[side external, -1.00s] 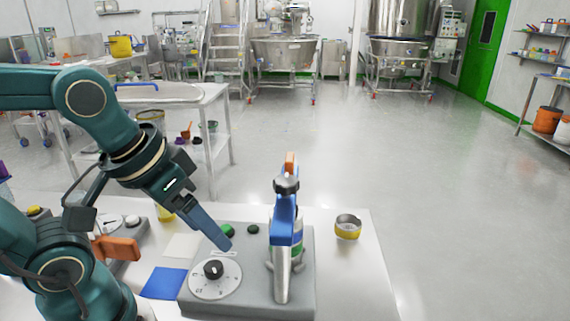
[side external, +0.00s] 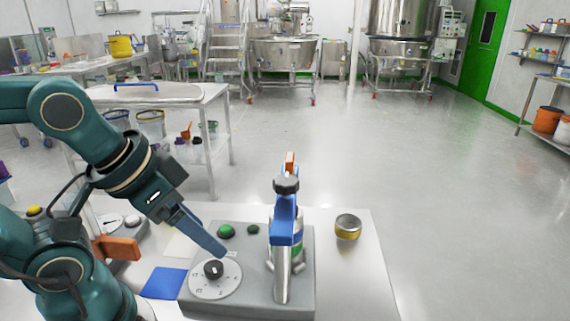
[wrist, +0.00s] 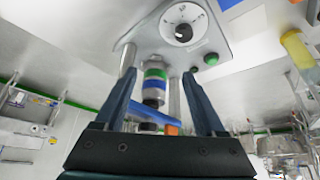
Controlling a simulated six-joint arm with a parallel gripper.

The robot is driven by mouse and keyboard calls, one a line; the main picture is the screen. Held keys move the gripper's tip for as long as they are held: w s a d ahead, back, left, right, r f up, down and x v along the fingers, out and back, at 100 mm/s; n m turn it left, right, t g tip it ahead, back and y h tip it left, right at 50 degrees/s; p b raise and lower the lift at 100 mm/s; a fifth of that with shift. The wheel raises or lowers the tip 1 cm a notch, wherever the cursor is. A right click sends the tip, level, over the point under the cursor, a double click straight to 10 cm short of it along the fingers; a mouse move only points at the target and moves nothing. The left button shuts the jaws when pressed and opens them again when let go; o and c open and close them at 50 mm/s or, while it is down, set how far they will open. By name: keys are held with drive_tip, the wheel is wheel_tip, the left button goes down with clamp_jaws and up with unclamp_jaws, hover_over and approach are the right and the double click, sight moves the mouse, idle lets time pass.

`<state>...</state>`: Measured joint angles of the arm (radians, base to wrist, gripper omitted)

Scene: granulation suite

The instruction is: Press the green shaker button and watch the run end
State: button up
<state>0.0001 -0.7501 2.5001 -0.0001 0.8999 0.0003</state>
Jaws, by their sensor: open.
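The grey shaker base (side external: 255,306) stands on the white table. On it are a bright green button (side external: 226,231), a smaller dark green button (side external: 253,230) and a white dial with a black knob (side external: 214,268). A clamped stack with green and blue bands stands at its right; it also shows in the wrist view (wrist: 155,80). My gripper (side external: 222,254) is open and empty, its fingertips above the dial's far edge, in front of the bright green button. In the wrist view my two fingers (wrist: 160,74) are spread apart. Both buttons (wrist: 211,59) show there beyond the right finger.
A steel and yellow ring (side external: 348,228) sits on the table to the right of the base. A blue mat (side external: 165,283) lies to the left. A tall blue-handled clamp (side external: 284,230) rises from the base. The right side of the table is otherwise clear.

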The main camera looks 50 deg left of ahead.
drive_tip(key=shift+c, duration=0.4)
clamp_jaws()
idle(1.3)
